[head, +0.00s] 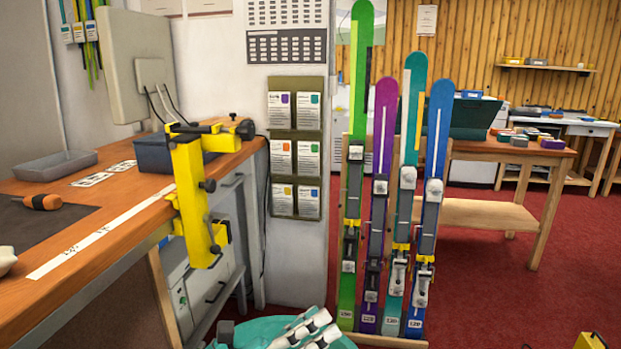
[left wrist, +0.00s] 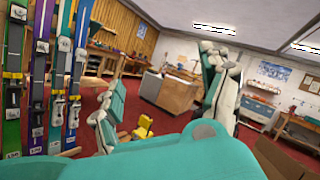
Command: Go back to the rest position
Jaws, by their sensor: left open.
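My left gripper (head: 316,328) shows at the bottom edge of the head view, with a teal body and pale finger links, low in front of the ski rack. Its lower part is cut off by the frame. In the left wrist view the two fingers of the left gripper (left wrist: 165,75) stand well apart. Nothing is between them, only the far room behind. My right gripper is in neither view.
A wooden workbench (head: 150,212) with a yellow clamp (head: 190,190) on its edge stands left. A rack of upright skis (head: 383,150) stands ahead, beside a pillar (head: 290,65). Red floor (head: 480,305) is open at right; a yellow item (head: 590,341) shows at the bottom right.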

